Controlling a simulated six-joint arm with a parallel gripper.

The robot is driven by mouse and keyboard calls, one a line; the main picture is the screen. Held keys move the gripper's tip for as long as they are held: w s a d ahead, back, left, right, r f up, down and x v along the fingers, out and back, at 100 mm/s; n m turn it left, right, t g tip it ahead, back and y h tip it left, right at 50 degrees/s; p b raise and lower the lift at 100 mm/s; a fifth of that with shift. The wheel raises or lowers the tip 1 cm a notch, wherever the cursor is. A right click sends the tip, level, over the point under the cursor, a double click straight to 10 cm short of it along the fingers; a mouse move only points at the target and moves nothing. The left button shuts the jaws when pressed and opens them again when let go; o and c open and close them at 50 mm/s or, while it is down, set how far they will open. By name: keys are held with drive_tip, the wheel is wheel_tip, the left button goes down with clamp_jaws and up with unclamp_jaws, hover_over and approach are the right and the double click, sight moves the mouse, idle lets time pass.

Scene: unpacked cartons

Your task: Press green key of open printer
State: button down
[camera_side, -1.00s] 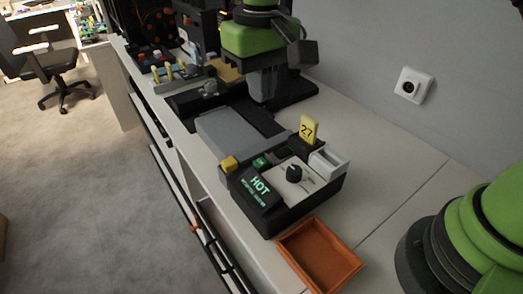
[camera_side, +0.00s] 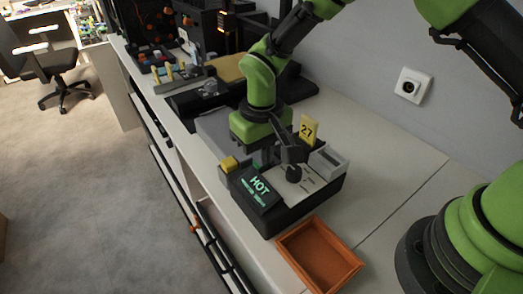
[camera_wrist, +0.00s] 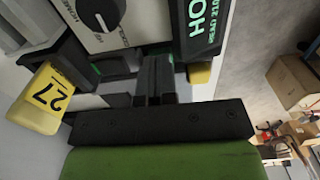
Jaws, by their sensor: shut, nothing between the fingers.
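The printer (camera_side: 312,207) is a black box with a lit "HOT" screen (camera_side: 260,188), a pale panel with a black knob (camera_side: 294,173), and a yellow block (camera_side: 229,164) on its left corner. My gripper (camera_wrist: 155,78) is shut and empty, pointing down at the printer's top just behind the screen. In the wrist view a sliver of the green key (camera_wrist: 171,59) shows beside the fingertips, and the rest is hidden behind them. I cannot tell whether the fingertips touch it. In the side view my gripper (camera_side: 265,162) covers most of this area.
A yellow tag marked 27 (camera_side: 308,130) stands upright at the printer's back edge, close to my gripper. A white slotted block (camera_side: 328,160) sits on the right corner. An orange tray (camera_side: 320,256) lies in front. The white counter to the right is clear.

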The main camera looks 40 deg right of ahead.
drive_tip(key=shift+f, duration=1.05)
drive_tip(key=shift+s, duration=0.1)
wheel_tip(320, 180, up, 15)
drive_tip(key=shift+w+f, duration=0.15)
drive_tip(key=shift+w, duration=0.15)
drive_tip(key=s+d+r+m+t+y, duration=0.1)
drive_tip(key=s+d+r+t, duration=0.1)
drive_tip(key=s+d+r, duration=0.35)
drive_tip(key=s+d+r+m+t, duration=0.1)
drive_tip(key=s+d+r+t, duration=0.1)
drive_tip(key=s, duration=0.5)
drive_tip(key=s+d+r+m+t+y, duration=0.1)
drive_tip(key=s+d+r+m+t, duration=0.1)
drive_tip(key=s, duration=0.5)
drive_tip(key=shift+s+d+r+t, duration=0.15)
drive_tip(key=shift+d+r+t, duration=0.45)
drive_tip(key=shift+d+r, duration=0.35)
